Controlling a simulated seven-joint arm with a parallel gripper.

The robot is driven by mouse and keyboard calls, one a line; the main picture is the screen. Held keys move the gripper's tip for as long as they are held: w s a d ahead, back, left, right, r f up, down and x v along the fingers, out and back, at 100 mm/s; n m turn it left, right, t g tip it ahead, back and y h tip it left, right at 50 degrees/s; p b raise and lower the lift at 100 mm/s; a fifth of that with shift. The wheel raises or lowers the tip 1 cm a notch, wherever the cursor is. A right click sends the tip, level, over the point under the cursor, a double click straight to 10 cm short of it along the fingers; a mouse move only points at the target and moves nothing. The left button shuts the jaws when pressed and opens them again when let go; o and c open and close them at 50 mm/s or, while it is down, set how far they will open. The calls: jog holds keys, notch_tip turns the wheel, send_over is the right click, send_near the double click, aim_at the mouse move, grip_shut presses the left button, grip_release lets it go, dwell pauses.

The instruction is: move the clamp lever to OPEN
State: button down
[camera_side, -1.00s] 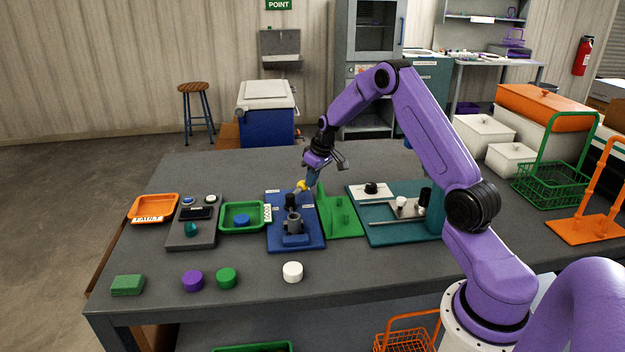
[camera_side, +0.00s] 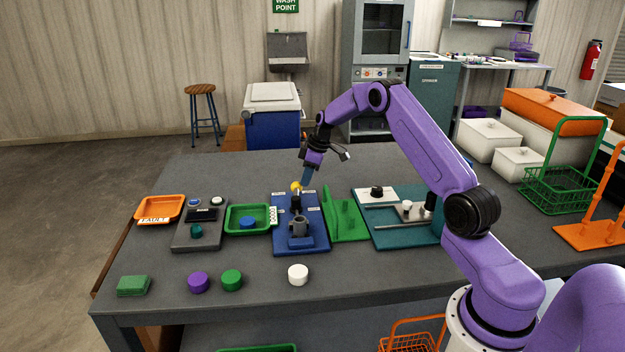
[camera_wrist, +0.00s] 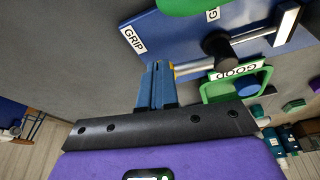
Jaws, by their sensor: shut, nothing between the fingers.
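The clamp stands on a blue board (camera_side: 318,238) in the side view. It has a black pivot post (camera_side: 296,203), a grey cup-like part (camera_side: 298,228) and a lever with a yellow knob (camera_side: 296,187). The knob sits roughly behind the post. My gripper (camera_side: 307,177) is shut and empty, its blue fingers pointing down beside the knob. In the wrist view my fingertips (camera_wrist: 156,72) are at the end of the silver lever rod (camera_wrist: 192,67); I cannot tell whether they touch.
A green tray (camera_side: 231,228) holding a blue disc is left of the board. A green fixture (camera_side: 345,222) and a teal board (camera_side: 390,235) are close on its right. A white puck (camera_side: 298,274) lies in front. The table behind is clear.

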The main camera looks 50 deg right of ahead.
jog(key=w+n, duration=0.1)
jog(key=w+a+n, duration=0.1)
jog(key=shift+f+n+y, duration=0.1)
jog(key=shift+n+y, duration=0.2)
jog(key=shift+n, duration=0.1)
jog(key=shift+w+a+n+g, duration=0.5)
jog(key=shift+w+n, duration=0.2)
jog(key=shift+n, duration=0.5)
jog(key=shift+w+a, duration=0.5)
jog(key=shift+a, duration=0.05)
jog(key=shift+w+a, duration=0.1)
jog(key=shift+a, duration=0.05)
jog(key=v, duration=1)
jog(key=shift+w+d, duration=0.25)
jog(key=shift+d, duration=0.1)
